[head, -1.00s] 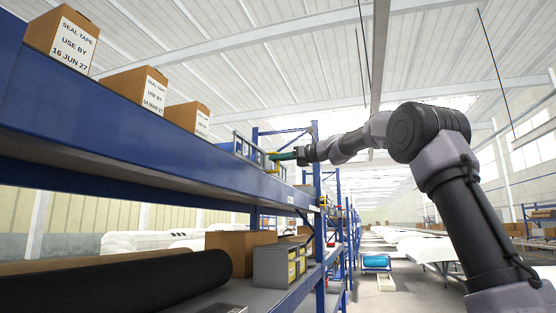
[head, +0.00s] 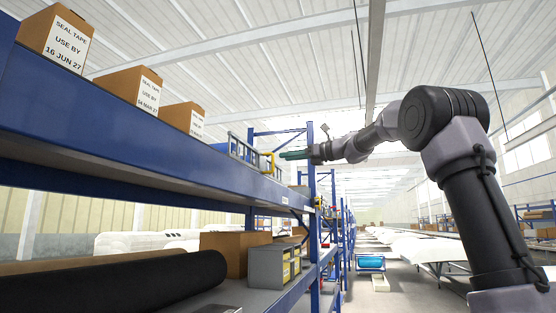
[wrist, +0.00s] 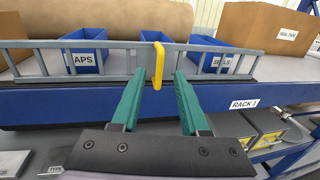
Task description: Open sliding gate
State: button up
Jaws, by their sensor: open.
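The sliding gate is a low grey rail barrier (wrist: 95,62) along the shelf's front edge in the wrist view. It also shows at the shelf's far end in the head view (head: 240,149). A yellow handle (wrist: 158,65) stands out from it near the middle of the wrist view; it is also in the head view (head: 269,163). My gripper (wrist: 159,76) is open, its two green fingers pointing at the gate, one on each side of the handle in the picture. In the head view, my gripper (head: 281,155) is just right of the handle, apparently with a small gap.
Blue bins (wrist: 84,52) stand behind the gate, with a large brown roll (wrist: 100,22) behind them. A cardboard box (wrist: 268,28) sits at the right. The blue shelf beam (wrist: 60,108) runs below the gate. The aisle (head: 400,290) on the right looks open.

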jog(key=shift+v, duration=2)
jog(key=s+d+f+n+h, duration=0.4)
jog(key=s+f+n, duration=0.2)
jog(key=s+f, duration=0.5)
jog(key=s+d+f+n+g+h, duration=0.1)
jog(key=s+d+f+n+h, duration=0.3)
jog(key=s+f+n, duration=0.3)
jog(key=s+d+f+n+g+h, duration=0.1)
jog(key=s+d+f+n+h, duration=0.3)
jog(key=s+f, duration=1.3)
jog(key=n+h, duration=0.1)
jog(key=n, duration=0.2)
jog(key=shift+d, duration=0.25)
jog(key=shift+f, duration=0.1)
